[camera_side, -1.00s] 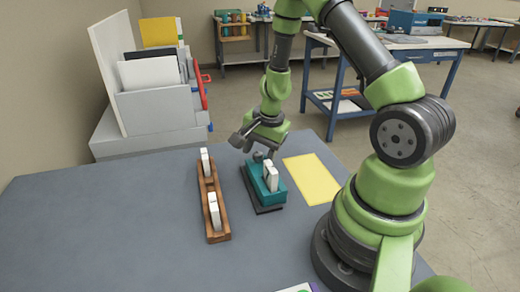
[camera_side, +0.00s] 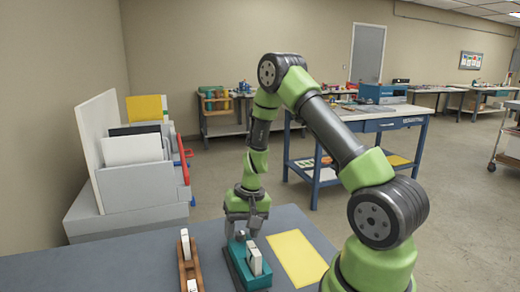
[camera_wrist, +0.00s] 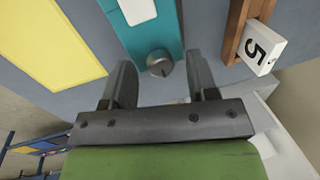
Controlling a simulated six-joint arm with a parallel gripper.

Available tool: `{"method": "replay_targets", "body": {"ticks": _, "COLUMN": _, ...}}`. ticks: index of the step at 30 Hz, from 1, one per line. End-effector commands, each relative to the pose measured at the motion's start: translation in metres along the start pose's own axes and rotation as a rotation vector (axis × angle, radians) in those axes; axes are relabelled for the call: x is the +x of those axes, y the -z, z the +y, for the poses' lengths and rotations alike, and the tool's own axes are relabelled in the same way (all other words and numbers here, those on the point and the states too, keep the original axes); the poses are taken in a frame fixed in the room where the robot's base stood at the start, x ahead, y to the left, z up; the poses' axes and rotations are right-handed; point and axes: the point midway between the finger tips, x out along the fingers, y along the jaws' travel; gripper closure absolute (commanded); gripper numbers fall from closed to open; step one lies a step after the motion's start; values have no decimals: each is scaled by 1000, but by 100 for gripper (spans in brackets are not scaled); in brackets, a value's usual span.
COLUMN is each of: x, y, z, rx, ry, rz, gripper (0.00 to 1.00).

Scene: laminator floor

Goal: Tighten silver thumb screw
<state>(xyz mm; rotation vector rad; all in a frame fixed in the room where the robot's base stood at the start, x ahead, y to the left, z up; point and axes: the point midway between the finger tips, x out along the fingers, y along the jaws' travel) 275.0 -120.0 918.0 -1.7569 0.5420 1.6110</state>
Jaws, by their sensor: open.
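The silver thumb screw (camera_wrist: 159,63) is a round ridged knob at the end of a teal block (camera_wrist: 150,38). In the side view the teal block (camera_side: 249,272) stands on the table, and the screw is small near my gripper's fingers. My gripper (camera_side: 239,232) points down over that end of the block. In the wrist view my gripper (camera_wrist: 161,80) is open, with one finger on each side of the screw. Gaps show between the screw and both fingers, so neither seems to touch it. The height between fingertips and screw is hard to judge.
A white tag (camera_side: 254,259) stands in the teal block. A wooden rack (camera_side: 182,277) with white tags lies to its left; one tag (camera_wrist: 261,48) reads 5. A yellow sheet (camera_side: 297,258) lies flat to the right. A grey sorter (camera_side: 140,186) stands at the back left.

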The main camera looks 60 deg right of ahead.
Motion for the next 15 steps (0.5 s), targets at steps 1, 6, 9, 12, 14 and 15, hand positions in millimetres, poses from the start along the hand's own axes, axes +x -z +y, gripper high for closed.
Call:
{"method": "replay_targets", "body": {"ticks": 1, "x": 0, "y": 1, "z": 0, "rx": -81, "ry": 0, "rz": -16, "gripper": 47}}
{"method": "replay_targets", "body": {"ticks": 6, "x": 0, "y": 3, "z": -1, "rx": -440, "ry": 0, "rz": -90, "gripper": 47}}
{"method": "replay_targets", "body": {"ticks": 9, "x": 1, "y": 4, "z": -2, "rx": -664, "ry": 0, "rz": -137, "gripper": 47}}
{"method": "replay_targets", "body": {"ticks": 12, "x": 0, "y": 4, "z": -3, "rx": -871, "ry": 0, "rz": -178, "gripper": 47}}
{"method": "replay_targets", "body": {"ticks": 14, "x": -17, "y": 8, "z": -4, "rx": -851, "ry": 0, "rz": -168, "gripper": 47}}
{"method": "replay_targets", "body": {"ticks": 15, "x": -26, "y": 9, "z": -5, "rx": -850, "ry": -1, "rz": -168, "gripper": 47}}
